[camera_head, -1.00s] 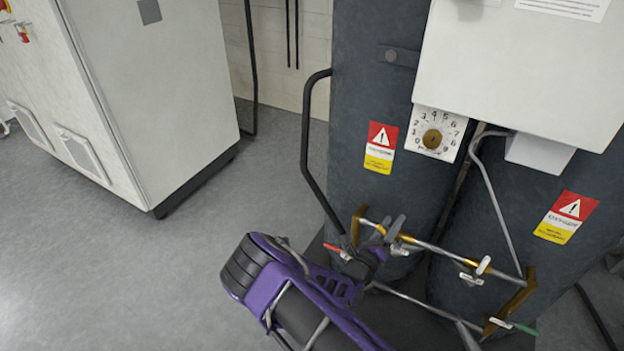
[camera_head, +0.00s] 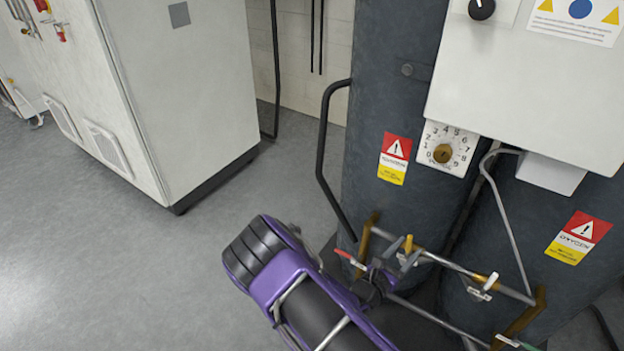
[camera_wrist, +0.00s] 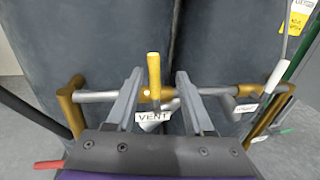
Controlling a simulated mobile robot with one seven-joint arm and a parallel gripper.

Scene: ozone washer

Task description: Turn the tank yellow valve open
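The yellow valve handle (camera_wrist: 154,75) stands upright on the grey pipe, above a white VENT tag (camera_wrist: 152,119), in the wrist view. It also shows as a small upright yellow stub (camera_head: 408,243) in the head view. My gripper (camera_wrist: 160,73) is open, its two grey fingers on either side of the handle. There is a visible gap to each finger, wider on the right. In the head view my gripper (camera_head: 402,256) is at the pipe in front of the dark tanks (camera_head: 390,100). How deep the handle sits between the fingers is hard to tell.
A red-handled valve (camera_head: 349,258) lies left of my gripper, and a white-tagged valve (camera_head: 484,285) to its right. A brass bracket (camera_wrist: 71,105) holds the pipe. A black curved rail (camera_head: 322,150) and a grey cabinet (camera_head: 190,90) stand left. Floor between is free.

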